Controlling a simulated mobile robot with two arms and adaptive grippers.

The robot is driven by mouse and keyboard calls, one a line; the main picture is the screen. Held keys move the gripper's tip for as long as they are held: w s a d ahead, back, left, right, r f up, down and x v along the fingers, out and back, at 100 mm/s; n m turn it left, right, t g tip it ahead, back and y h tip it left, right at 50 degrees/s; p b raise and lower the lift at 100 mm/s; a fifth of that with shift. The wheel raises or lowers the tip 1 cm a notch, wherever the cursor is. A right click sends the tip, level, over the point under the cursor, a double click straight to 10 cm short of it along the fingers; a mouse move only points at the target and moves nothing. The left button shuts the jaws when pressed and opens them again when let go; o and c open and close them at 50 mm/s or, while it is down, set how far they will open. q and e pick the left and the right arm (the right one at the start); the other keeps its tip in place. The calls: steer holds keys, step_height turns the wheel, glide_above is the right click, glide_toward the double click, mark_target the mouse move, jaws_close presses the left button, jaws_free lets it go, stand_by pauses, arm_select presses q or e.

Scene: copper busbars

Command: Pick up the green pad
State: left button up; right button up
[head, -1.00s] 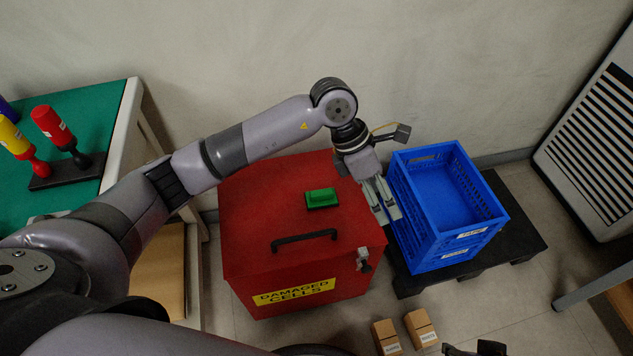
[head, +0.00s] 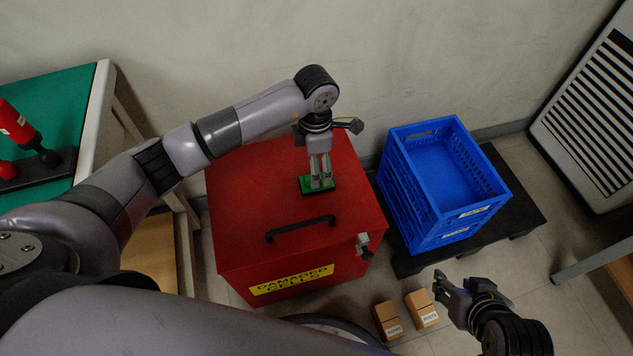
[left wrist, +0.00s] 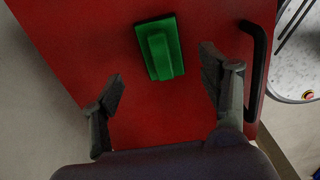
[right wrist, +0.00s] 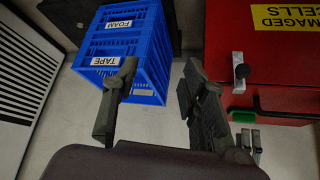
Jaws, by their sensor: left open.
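The green pad (head: 305,186), a block with a raised bar, lies on the lid of the red box (head: 235,200), behind its black handle. My left gripper (head: 321,186) points down over the pad in the head view and hides part of it. In the left wrist view the pad (left wrist: 160,48) shows beyond the open fingers, nearer the right one, with nothing between them. I cannot tell the exact height of the fingertips above it. My right gripper (head: 448,287) is open and empty, right of the box; its fingers are apart in the right wrist view (right wrist: 158,80).
The black handle (head: 300,228) stands up from the lid in front of the pad. A blue crate (head: 425,205) stands on a black pallet to the right. Small cartons (head: 422,308) are on the floor. A green-topped table (head: 50,100) is at the left.

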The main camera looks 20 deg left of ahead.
arm_select(q)
step_height(320, 180, down, 5)
steer(key=shift+s+d+f+b, duration=0.1)
steer(key=shift+f+b, duration=0.05)
steer(key=shift+b, duration=0.65)
steer(key=shift+f, duration=0.25)
arm_select(e)
steer(key=w+a+r+t+y, duration=0.1)
steer(key=w+a+r+t, duration=0.1)
steer(key=w+r+t, duration=0.2)
steer(key=w+r, duration=0.1)
steer(key=w, duration=0.2)
steer(key=shift+a+t, duration=0.3)
arm_select(q)
steer(key=shift+c, duration=0.5)
arm_select(e)
steer(key=shift+s, duration=0.1)
arm_select(q)
steer(key=c, duration=1.1)
arm_select(e)
steer(key=shift+f, duration=0.1)
